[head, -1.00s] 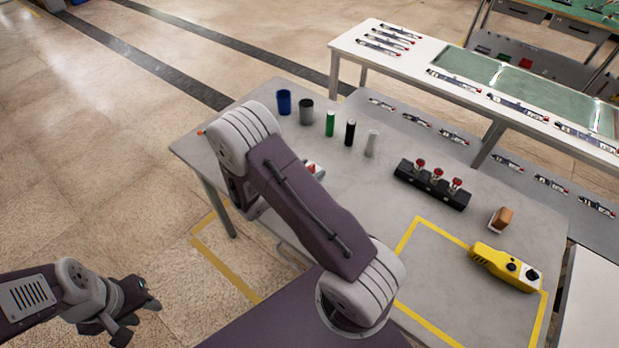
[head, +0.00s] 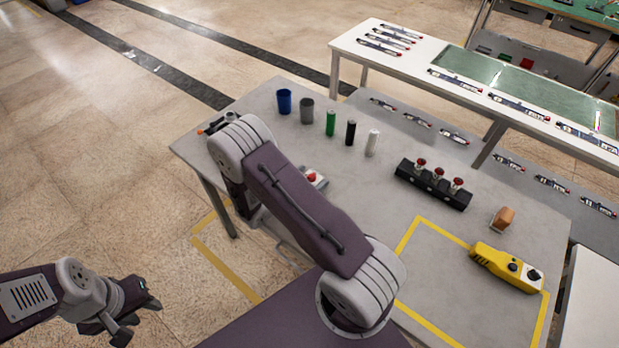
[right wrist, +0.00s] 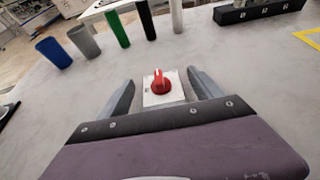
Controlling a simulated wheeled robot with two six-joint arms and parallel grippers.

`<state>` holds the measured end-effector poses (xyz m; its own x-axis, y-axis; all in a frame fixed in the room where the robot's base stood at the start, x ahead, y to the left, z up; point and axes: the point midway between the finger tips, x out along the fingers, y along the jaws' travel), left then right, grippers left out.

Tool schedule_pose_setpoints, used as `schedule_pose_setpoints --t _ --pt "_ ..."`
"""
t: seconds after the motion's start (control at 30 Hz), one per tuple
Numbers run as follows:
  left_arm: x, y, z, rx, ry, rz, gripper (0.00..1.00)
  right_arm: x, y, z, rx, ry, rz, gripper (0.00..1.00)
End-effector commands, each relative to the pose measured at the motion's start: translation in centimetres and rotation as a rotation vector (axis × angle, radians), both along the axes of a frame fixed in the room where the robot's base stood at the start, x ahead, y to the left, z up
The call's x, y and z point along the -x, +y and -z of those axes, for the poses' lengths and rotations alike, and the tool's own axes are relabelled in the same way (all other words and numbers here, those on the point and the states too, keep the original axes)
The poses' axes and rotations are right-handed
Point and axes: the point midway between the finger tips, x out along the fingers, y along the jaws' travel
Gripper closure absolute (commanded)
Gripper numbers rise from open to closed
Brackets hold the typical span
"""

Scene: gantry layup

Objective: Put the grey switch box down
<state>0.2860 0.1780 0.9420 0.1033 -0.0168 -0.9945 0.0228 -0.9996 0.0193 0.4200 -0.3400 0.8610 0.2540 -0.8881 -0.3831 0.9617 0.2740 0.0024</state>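The grey switch box (head: 318,183), a small pale box with a red rotary knob, is partly hidden behind my right arm in the head view. In the right wrist view the switch box (right wrist: 151,99) is between the fingers of my right gripper (right wrist: 160,88), with its knob up. Gaps show between the fingers and the box, so the gripper looks open around it. The box appears to rest on the grey table (head: 400,230). My right gripper is hidden in the head view. My left gripper (head: 139,321) is open and empty, left of the table over the floor.
Behind the box stand a blue cup (head: 284,102), a grey cup (head: 307,111), and green (head: 330,123), black (head: 350,132) and white (head: 372,142) cylinders. A black block with red knobs (head: 433,186), a brown-topped block (head: 503,219) and a yellow pendant (head: 505,267) are at right.

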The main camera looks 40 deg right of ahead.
Motion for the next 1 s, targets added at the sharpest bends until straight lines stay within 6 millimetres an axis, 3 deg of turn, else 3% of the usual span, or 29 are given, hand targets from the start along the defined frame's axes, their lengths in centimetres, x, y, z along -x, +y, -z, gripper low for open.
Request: schedule_pose_setpoints --t 0.17,0.5,0.63,0.9,0.97,1.0 --pt "0.0 0.0 -0.3 0.000 0.000 0.000 0.64 0.1 0.9 -0.7 0.000 -0.001 -0.003 0.24" --pt "0.0 0.0 -0.2 0.000 0.000 0.000 0.64 2.1 7.9 -3.7 -0.001 -0.003 -0.006 0.24" --pt "0.0 0.0 -0.2 0.000 0.000 0.000 0.64 2.7 9.8 -4.5 0.000 -0.001 -0.003 0.24" --pt "0.0 0.0 -0.2 0.000 0.000 0.000 0.64 3.4 10.5 -5.0 -0.012 -0.003 0.019 0.24" --pt "0.0 0.0 -0.2 0.000 0.000 0.000 0.64 4.7 9.8 -5.1 -0.069 -0.019 0.103 0.24" --pt "0.0 0.0 -0.2 0.000 0.000 0.000 0.64 6.4 9.2 -5.2 -0.139 -0.041 0.205 0.24"
